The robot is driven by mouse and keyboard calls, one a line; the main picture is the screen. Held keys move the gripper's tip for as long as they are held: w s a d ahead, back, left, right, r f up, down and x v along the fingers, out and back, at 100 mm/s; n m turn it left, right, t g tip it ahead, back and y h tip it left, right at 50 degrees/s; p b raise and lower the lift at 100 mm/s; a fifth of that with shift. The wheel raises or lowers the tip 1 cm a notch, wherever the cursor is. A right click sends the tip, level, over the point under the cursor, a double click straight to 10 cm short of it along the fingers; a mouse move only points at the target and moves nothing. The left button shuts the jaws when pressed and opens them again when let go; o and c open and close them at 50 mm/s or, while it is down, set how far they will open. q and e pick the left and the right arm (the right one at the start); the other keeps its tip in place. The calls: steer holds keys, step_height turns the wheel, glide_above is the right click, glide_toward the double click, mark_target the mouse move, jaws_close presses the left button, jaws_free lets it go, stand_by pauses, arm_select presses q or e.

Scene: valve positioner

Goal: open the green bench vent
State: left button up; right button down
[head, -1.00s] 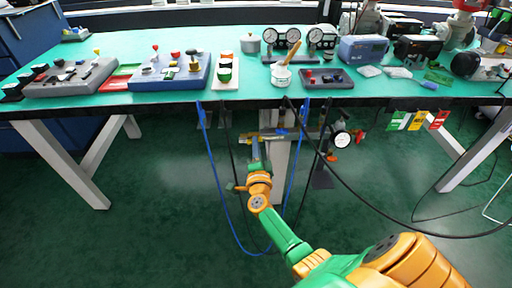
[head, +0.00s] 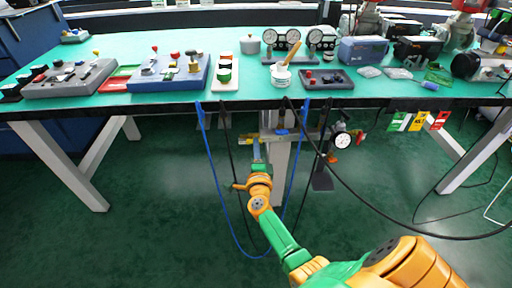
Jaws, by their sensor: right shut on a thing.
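My right gripper (head: 258,155) reaches in from the lower right and is under the front edge of the bench (head: 120,110). It is shut on a small part of the pipe fitting (head: 246,141) there. The fingers and the held part are small and partly hidden, so I cannot make out its shape. A green knob (head: 224,75) sits on a white plate on the bench top, above and apart from the gripper. I cannot tell which part is the green bench vent. My left gripper is not in view.
Blue and black hoses (head: 213,170) hang in loops around my right forearm. A dial gauge (head: 342,141) on a pipe stands right of the gripper. A pale bench leg (head: 279,165) is close behind it. Tags (head: 418,121) hang at the bench edge. The floor on the left is clear.

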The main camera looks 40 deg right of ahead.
steer(key=shift+f, duration=0.15)
steer(key=c, duration=0.9)
jaws_free()
steer(key=shift+s, duration=0.15)
steer(key=p+v, duration=0.1)
steer(key=v, duration=0.6)
